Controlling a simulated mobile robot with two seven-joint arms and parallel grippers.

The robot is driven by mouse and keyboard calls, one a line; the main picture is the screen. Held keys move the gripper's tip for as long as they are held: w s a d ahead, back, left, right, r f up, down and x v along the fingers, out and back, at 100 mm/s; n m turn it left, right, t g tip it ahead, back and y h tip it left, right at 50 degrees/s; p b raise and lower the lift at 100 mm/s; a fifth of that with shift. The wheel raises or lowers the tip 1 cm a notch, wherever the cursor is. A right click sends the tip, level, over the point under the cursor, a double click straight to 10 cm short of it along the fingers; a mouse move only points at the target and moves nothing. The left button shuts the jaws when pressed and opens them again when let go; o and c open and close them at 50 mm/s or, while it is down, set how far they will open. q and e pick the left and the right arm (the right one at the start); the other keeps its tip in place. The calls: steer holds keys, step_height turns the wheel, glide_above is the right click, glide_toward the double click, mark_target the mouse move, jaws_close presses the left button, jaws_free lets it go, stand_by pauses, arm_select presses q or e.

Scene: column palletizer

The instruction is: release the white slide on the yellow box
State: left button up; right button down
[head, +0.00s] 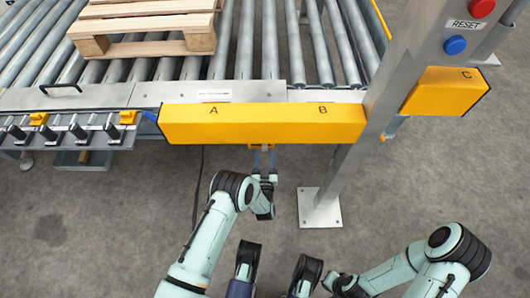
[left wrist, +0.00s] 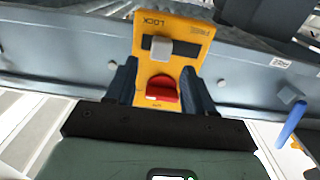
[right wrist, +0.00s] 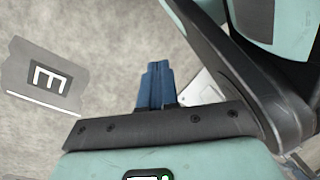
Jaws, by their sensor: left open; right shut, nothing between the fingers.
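In the left wrist view a yellow box (left wrist: 185,60) marked LOCK is fixed to a grey rail. Its white slide (left wrist: 161,48) sits in a dark horizontal slot, near the slot's left part. A red part (left wrist: 162,90) is below the slot, close to my gripper. My left gripper (left wrist: 160,88) is open, its blue fingers on either side of the box's lower part; I cannot tell if they touch it. In the head view my left gripper (head: 262,160) is under the long yellow beam, which hides most of the box. My right gripper (right wrist: 157,82) is shut and empty.
The long yellow beam (head: 262,124) marked A and B runs above my left gripper. A grey post (head: 385,100) with RESET, red and blue buttons stands to its right. A wooden pallet (head: 150,22) lies on the roller conveyor (head: 290,45). The floor below is mostly clear.

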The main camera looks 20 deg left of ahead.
mark_target(265, 148)
arm_select(q)
steer(key=shift+b+x, duration=0.45)
steer(key=shift+x, duration=1.25)
arm_select(e)
steer(key=shift+s+d+f+g, duration=0.1)
steer(key=shift+s+f+g, duration=0.1)
steer(key=shift+s+f, duration=0.3)
steer(key=shift+s+d+f+g, duration=0.1)
steer(key=shift+s+f+g, duration=0.1)
steer(key=shift+s, duration=0.5)
